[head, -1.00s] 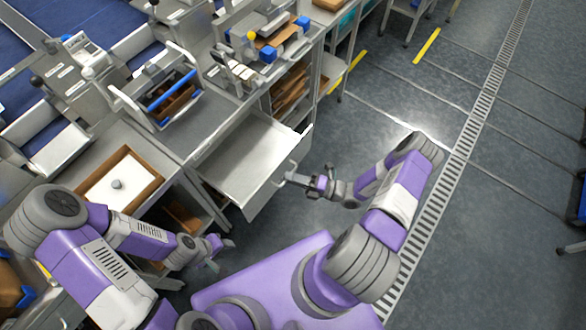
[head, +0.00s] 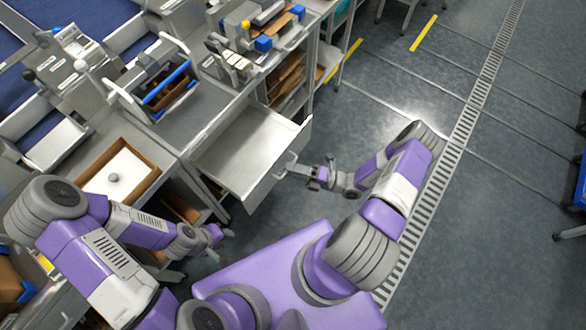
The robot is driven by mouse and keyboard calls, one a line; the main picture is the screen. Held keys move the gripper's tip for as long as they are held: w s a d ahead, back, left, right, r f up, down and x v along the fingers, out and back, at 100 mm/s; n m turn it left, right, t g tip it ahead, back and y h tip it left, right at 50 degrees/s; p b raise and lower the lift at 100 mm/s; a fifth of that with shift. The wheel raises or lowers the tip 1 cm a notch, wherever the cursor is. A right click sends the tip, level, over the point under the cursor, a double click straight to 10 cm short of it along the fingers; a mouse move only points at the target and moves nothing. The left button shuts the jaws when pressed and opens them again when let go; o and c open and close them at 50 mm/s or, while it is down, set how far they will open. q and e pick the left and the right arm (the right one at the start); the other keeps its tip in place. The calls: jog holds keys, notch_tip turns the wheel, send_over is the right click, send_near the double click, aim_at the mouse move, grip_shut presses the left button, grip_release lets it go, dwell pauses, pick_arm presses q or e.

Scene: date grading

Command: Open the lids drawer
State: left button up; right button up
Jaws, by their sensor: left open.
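The lids drawer (head: 243,152) is pulled well out from the grey counter in the head view. It is a pale metal tray, and its visible floor looks bare. My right gripper (head: 294,168) is at the outside of the drawer front, around or against its handle. The handle is small and partly covered, so I cannot tell if the fingers are closed on it. My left gripper (head: 224,235) is open and empty, low beside the counter, to the left of and nearer than the drawer.
A brown-rimmed tray (head: 152,186) with a white inside is left of the drawer. A holder with a blue handle (head: 166,82) stands on the counter behind it. Shelves (head: 286,84) stand beyond the drawer. The floor (head: 480,230) to the right is clear.

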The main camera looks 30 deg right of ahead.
jog(key=v, duration=0.7)
jog(key=shift+d, duration=0.2)
jog(key=shift+s+a, duration=0.1)
jog(key=shift+a, duration=0.05)
jog(key=s+a+f+n+g+h, duration=0.3)
jog(key=s+a+n+g, duration=0.35)
jog(key=n, duration=0.55)
jog(key=s+a+f+n+g+h, duration=0.25)
jog(key=a+n+g, duration=0.45)
jog(key=n+g, duration=0.4)
jog(key=w+n+t+h, duration=0.1)
jog(key=n+h, duration=0.1)
jog(key=n, duration=0.3)
jog(key=w+a+r+n+t+h, duration=0.1)
jog(key=w+n+t, duration=0.1)
jog(key=n, duration=0.4)
jog(key=w+a+r+n+t+h, duration=0.1)
jog(key=n+t+h, duration=0.1)
jog(key=n, duration=0.4)
jog(key=shift+w+h, duration=0.2)
jog(key=shift+h, duration=0.15)
